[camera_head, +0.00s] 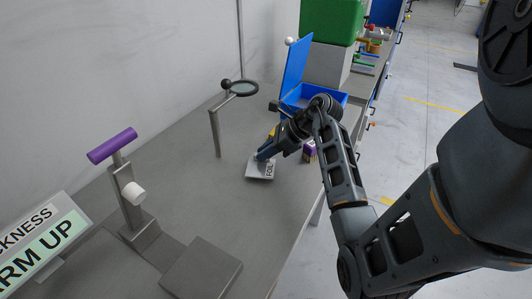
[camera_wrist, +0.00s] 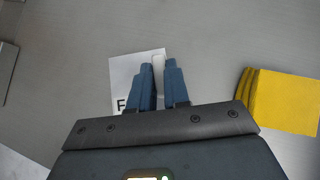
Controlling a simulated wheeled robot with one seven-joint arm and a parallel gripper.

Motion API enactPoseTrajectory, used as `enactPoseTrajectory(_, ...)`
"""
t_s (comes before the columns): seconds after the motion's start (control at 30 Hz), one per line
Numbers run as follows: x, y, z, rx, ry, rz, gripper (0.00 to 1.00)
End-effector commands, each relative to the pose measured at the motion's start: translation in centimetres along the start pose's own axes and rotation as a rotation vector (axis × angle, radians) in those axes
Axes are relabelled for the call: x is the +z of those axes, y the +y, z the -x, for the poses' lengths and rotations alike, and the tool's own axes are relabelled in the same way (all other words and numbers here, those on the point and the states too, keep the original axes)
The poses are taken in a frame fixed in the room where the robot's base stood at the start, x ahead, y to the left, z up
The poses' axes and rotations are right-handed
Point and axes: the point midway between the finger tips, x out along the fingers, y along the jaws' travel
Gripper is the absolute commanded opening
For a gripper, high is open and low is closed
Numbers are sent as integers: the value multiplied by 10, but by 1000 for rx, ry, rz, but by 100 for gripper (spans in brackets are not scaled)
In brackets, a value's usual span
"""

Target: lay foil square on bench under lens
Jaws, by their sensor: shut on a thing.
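The foil square (camera_head: 260,171) is a pale square lettered "FOIL" at or just above the grey bench (camera_head: 190,196). My gripper (camera_head: 263,156) is shut on the foil square at a small upright tab. In the wrist view, the white foil square (camera_wrist: 124,70) lies beneath the fingers, and its pale tab (camera_wrist: 158,62) shows between the blue fingertips (camera_wrist: 158,80). The fingers hide part of its lettering. The lens (camera_head: 243,88) is a dark ring on a grey post, behind and left of my gripper. I cannot tell whether the foil square touches the bench.
A purple-handled press (camera_head: 112,147) with a white cylinder stands at left, by a "WARM UP" display (camera_head: 45,245). An open blue box (camera_head: 297,95) stands behind my gripper. Yellow pieces (camera_wrist: 283,100) lie right of it in the wrist view. The bench middle is clear.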

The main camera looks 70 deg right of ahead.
Motion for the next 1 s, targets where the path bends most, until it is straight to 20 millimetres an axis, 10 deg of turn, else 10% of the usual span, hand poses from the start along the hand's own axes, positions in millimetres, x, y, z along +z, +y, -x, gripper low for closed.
enactPoseTrajectory(0.47,-12,0,-12,-1,0,1,0)
enactPoseTrajectory(0.5,-11,0,-11,-1,0,1,20)
enactPoseTrajectory(0.7,-11,0,-10,-1,0,0,39)
enactPoseTrajectory(1.0,-10,0,-9,-1,0,0,42)
